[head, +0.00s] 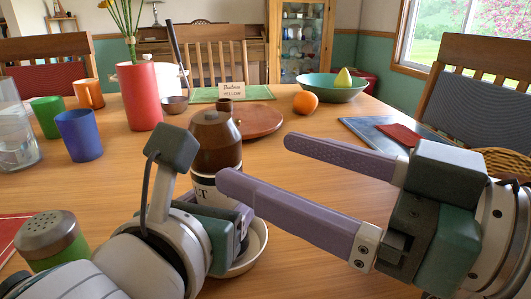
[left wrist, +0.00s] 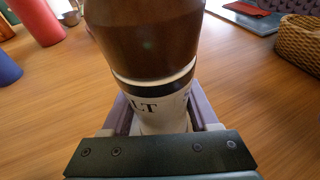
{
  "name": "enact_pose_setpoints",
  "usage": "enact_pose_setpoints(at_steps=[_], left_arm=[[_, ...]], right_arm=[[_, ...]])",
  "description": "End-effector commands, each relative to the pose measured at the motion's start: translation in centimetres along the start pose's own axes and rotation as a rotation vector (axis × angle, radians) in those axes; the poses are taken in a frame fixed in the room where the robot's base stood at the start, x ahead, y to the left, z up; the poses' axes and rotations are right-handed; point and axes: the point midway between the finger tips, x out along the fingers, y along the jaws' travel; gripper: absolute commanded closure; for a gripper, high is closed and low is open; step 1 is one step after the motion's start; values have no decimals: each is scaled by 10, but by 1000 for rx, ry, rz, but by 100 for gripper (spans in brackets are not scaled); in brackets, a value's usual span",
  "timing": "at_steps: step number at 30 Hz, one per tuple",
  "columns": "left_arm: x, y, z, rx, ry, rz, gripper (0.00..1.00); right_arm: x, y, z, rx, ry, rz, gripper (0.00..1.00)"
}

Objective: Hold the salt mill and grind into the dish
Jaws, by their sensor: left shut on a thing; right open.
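The salt mill (head: 215,137) has a dark brown wooden top and a white body with dark lettering. My left gripper (left wrist: 162,118) is shut around its white body and holds it upright. The mill's lower part is hidden behind the gripper in the head view. The mill also fills the middle of the left wrist view (left wrist: 150,40). A pale round dish (head: 258,250) shows partly below the mill and left gripper; its inside is mostly hidden. My right gripper (head: 255,160) is open and empty, its two purple fingers pointing left toward the mill, one finger in front of its lower right side.
A shaker with a metal top (head: 47,232) stands at front left. Cups, a red vase (head: 141,96) and a glass jug are at left. Behind the mill are a round board (head: 258,121), an orange (head: 305,102) and a green bowl (head: 322,94). A wicker basket (left wrist: 299,40) is at right.

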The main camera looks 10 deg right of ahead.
Motion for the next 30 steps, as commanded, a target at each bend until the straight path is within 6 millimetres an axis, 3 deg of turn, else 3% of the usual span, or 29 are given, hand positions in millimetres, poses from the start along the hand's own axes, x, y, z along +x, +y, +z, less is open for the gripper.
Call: enact_pose_setpoints(at_steps=[14,17,22,27,30], left_arm=[[0,0,0,-1,1,-1,100],[0,0,0,-1,1,-1,100],[0,0,-1,-1,1,-1,100],[0,0,-1,-1,2,0,100],[0,0,-1,-1,2,0,100]], right_arm=[[-5,4,2,-4,-7,12,4],[2,22,13,-17,-38,60,4],[28,81,31,-32,-62,236,4],[58,116,8,4,138,332,4],[70,118,-16,-6,287,269,4]])
